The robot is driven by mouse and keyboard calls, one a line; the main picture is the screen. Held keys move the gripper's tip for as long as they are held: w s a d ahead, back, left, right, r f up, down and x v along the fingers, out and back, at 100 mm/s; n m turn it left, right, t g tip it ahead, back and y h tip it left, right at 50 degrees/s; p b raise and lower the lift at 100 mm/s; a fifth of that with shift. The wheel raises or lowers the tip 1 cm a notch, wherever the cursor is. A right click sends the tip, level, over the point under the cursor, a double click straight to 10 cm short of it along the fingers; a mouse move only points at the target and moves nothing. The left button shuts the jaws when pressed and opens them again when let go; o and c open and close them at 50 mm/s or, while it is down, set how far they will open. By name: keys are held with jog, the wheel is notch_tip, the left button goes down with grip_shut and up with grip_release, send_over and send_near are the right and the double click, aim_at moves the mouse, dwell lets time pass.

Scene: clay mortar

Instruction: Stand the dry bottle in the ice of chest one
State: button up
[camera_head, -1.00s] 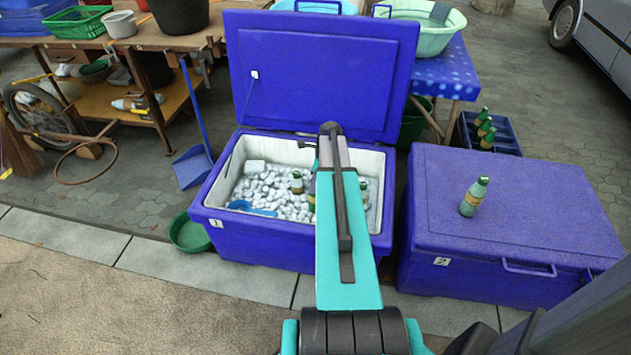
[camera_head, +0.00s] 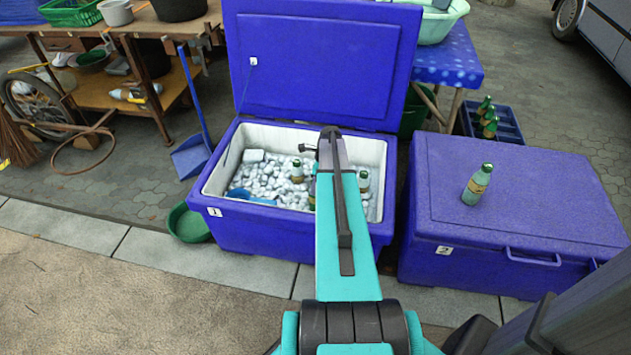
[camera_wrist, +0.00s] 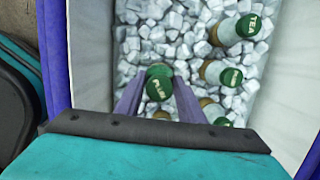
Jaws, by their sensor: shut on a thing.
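Chest one (camera_head: 262,238) is a blue chest labelled 1, with its lid open and white ice (camera_head: 272,180) inside. My gripper (camera_wrist: 158,98) is shut on a green-capped bottle (camera_wrist: 158,86) in the wrist view, over the ice. The body of this bottle is mostly hidden below its cap, and I cannot tell whether it touches the ice. In the head view my arm hides the gripper. Other green-capped bottles stand in the ice, one with a cap marked TEA (camera_wrist: 248,26) and another beside it (camera_wrist: 230,76).
A blue scoop (camera_head: 250,197) lies on the ice at the left. Closed chest two (camera_head: 520,225) stands at the right with a bottle (camera_head: 477,186) on its lid. A crate with bottles (camera_head: 490,130) is behind it. A green bowl (camera_head: 187,224) sits left of chest one.

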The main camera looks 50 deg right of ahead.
jog(key=shift+s+d+b+x, duration=0.15)
jog(key=shift+b+x, duration=0.1)
jog(key=shift+x, duration=0.7)
jog(key=shift+s+d+b+x, duration=0.1)
jog(key=shift+s+b+x, duration=0.1)
jog(key=shift+x, duration=0.75)
jog(key=shift+f, duration=0.6)
jog(key=o, duration=1.6)
jog(key=w+a+p+v, duration=0.1)
jog(key=w+p+v, duration=0.1)
jog(key=p+v, duration=0.6)
jog(key=w+a+r+p+v, duration=0.1)
jog(key=p+v, duration=0.8)
jog(key=v, duration=0.9)
jog(key=shift+w+a+r, duration=0.25)
jog(key=shift+w+a, duration=0.4)
jog(key=shift+w, duration=0.1)
dwell(0.5)
